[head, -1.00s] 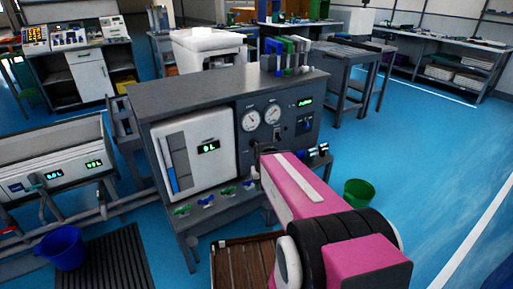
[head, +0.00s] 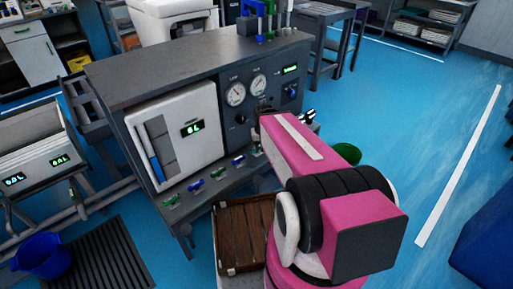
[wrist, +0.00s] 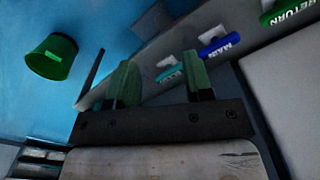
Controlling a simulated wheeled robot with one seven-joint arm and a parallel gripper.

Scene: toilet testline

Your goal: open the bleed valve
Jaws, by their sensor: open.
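A row of small coloured valve handles runs along the front ledge of the grey test bench (head: 190,60). In the wrist view I see a teal handle (wrist: 170,73), a blue handle (wrist: 220,46) marked MAIN and a green handle (wrist: 286,11) marked RETURN. The teal handle's label is too small to read, so I cannot confirm which is the bleed valve. My gripper (wrist: 160,66) is open and empty. The teal handle shows in the gap between its fingers, apparently beyond them. In the head view my pink arm hides most of the gripper near the bench front.
A green bucket (wrist: 52,57) stands on the blue floor; my arm partly covers it in the head view. A wooden crate (head: 240,235) lies below the bench. A blue bucket (head: 42,255) stands left by a dark slatted mat (head: 100,262).

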